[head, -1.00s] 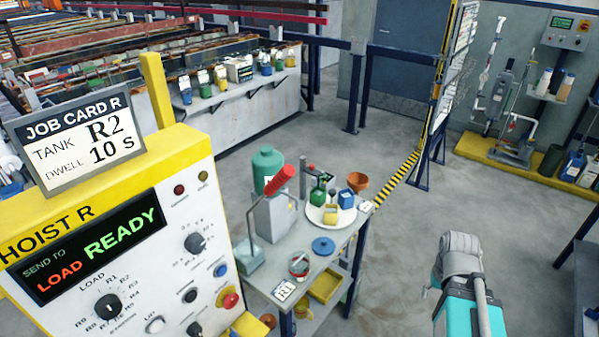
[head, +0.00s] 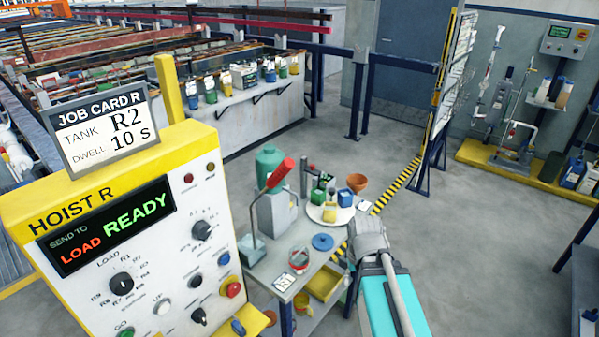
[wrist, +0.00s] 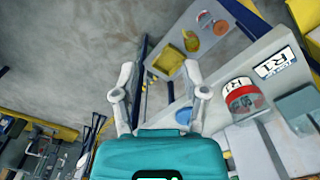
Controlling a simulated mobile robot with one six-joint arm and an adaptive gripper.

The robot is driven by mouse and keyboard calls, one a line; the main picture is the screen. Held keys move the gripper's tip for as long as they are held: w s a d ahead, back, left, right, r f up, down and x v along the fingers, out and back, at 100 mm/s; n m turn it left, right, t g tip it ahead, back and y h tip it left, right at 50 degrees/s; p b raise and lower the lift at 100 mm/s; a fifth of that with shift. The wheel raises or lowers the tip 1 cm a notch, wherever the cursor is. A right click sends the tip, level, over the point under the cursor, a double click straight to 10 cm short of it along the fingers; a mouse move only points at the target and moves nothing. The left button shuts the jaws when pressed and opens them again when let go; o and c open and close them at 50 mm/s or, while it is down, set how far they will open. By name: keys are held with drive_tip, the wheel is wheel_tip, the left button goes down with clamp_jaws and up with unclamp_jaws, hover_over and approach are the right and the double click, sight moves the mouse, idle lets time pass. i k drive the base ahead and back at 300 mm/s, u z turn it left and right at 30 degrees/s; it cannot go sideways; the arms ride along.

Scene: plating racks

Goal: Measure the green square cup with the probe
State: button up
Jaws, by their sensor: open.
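A small green cup (head: 318,196) stands on the white round tray (head: 314,214) at the far end of the small grey table, in the head view. Its shape is hard to make out, and dark items stick up by it. A thin dark upright (head: 304,178) stands behind it; I cannot tell whether it belongs to the probe. My gripper (wrist: 160,78) is open and empty in the wrist view, above the table's edge and lower shelf. In the head view my arm is right of the table, and the fingers cannot be made out. The green cup is not visible in the wrist view.
A blue cup (head: 345,198) and yellow cup (head: 329,215) share the tray; an orange bowl (head: 357,182) is behind. The hoist panel (head: 110,220) stands left. Floor at right is clear.

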sight(311, 170)
drive_tip(key=z, duration=0.4)
drive_tip(key=k, duration=1.35)
drive_tip(key=z, duration=0.5)
drive_tip(key=i, duration=1.65)
drive_tip(key=u, duration=1.05)
drive_tip(key=i, duration=0.5)
drive_tip(key=u, duration=0.3)
